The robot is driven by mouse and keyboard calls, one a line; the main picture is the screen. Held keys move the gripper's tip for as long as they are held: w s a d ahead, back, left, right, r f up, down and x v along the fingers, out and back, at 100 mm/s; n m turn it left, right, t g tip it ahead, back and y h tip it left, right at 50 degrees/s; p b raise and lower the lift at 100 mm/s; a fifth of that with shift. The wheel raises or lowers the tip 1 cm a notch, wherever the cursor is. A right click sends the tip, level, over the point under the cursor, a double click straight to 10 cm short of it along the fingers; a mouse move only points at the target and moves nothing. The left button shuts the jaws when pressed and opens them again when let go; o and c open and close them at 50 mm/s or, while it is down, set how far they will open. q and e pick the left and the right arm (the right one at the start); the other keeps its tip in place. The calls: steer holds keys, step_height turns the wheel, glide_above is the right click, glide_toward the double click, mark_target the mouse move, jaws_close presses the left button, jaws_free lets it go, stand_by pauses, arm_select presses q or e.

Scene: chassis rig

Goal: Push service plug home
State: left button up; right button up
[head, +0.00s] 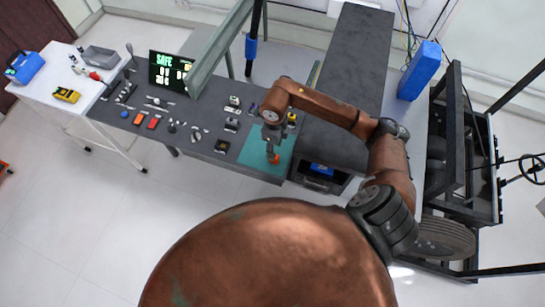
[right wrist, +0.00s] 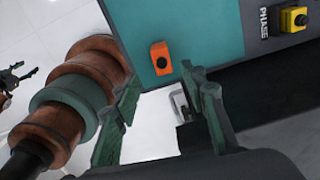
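A small orange block with a dark round spot, which looks like the service plug, lies on the teal mat; it shows in the right wrist view (right wrist: 160,58) and under my right gripper in the head view (head: 273,158). My right gripper (right wrist: 163,120) has its two green fingers wide apart with nothing between them. The block is beyond the fingertips, not touched. Whether the block is seated in anything cannot be told. My left gripper (right wrist: 18,78) shows small at the left edge of the right wrist view, jaws apart and empty; it is not in the head view.
The teal mat (head: 252,153) is at the dark bench's near right end. A yellow block with a black knob (right wrist: 293,19) stands by a PHASE label. Several small parts lie along the bench to the left, before a SAFE display (head: 170,72). A blue box (head: 419,70) is right.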

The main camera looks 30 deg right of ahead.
steer(key=shift+w+f+p, duration=0.15)
steer(key=shift+f+p, duration=0.05)
steer(key=shift+f, duration=1.2)
steer(key=shift+w+f+p, duration=0.1)
steer(key=shift+f+p, duration=0.1)
steer(key=shift+f, duration=1.2)
steer(key=shift+c, duration=0.6)
jaws_close()
